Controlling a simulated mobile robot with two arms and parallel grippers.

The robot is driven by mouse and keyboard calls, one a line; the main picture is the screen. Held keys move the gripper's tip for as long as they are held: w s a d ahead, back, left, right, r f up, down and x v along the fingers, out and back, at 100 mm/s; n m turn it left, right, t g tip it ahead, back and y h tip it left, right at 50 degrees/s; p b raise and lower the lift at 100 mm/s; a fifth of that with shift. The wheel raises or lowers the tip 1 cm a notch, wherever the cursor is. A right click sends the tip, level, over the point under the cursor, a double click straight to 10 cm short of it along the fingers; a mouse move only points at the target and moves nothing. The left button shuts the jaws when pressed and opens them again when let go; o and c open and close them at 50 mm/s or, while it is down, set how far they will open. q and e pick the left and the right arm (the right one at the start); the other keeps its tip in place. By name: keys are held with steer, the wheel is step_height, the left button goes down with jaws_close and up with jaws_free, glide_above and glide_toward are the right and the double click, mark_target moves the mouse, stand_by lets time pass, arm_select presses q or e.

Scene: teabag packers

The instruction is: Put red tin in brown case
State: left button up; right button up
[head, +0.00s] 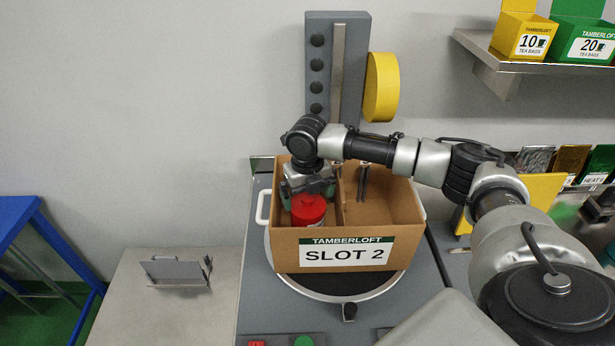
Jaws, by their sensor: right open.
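The brown case (405,213) is an open cardboard box with a white label reading SLOT 2. It stands on a round plate of a grey machine, and a divider splits its inside into a left and a right part. The red tin (309,210) is inside the left part, near the front wall. Its lower part is hidden by that wall. My right gripper (309,190) is over the left part, just above and behind the tin, pointing down and open. Its fingertips are partly hidden, and I cannot tell whether they touch the tin. My left gripper is not in view.
A grey column with a yellow disc (381,87) rises behind the case. A shelf (520,64) with yellow and green tea boxes is at the upper right. A steel table (135,305) with a small metal holder (178,272) is at the left, mostly clear. A blue stand (25,212) is far left.

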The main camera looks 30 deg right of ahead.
step_height(320, 180, up, 11)
steer(key=b, duration=0.2)
steer(key=shift+f, duration=0.2)
